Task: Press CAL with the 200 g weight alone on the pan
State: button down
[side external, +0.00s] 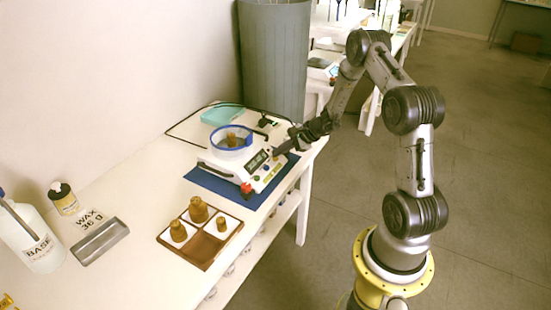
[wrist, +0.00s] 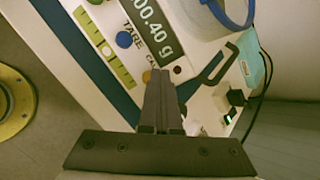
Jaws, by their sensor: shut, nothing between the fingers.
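The white balance (side external: 236,165) stands on a blue mat. Its pan, ringed by a blue-rimmed clear wall (side external: 231,135), holds one brass weight (side external: 232,141); its marking is not legible. In the wrist view the display (wrist: 152,30) shows "00.40 g", with its left end cut off. Below it are a blue TARE button (wrist: 124,39) and a yellowish button (wrist: 147,76) beside the partly hidden CAL label. My gripper (wrist: 160,74) is shut and empty, its tips right beside the yellowish button; I cannot tell whether they touch it. It reaches the balance from the right (side external: 277,152).
A wooden weight box (side external: 206,262) with three brass weights and a bare compartment sits in front. A red-topped object (side external: 246,188) stands by the mat's front edge. A grey tray (side external: 101,243) and a white BASE bottle (side external: 38,250) are at left. A dark bracket (wrist: 212,68) lies near the fingers.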

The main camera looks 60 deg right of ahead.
aim_at(279, 160)
jog(key=shift+r, duration=0.65)
jog(key=shift+r, duration=2.5)
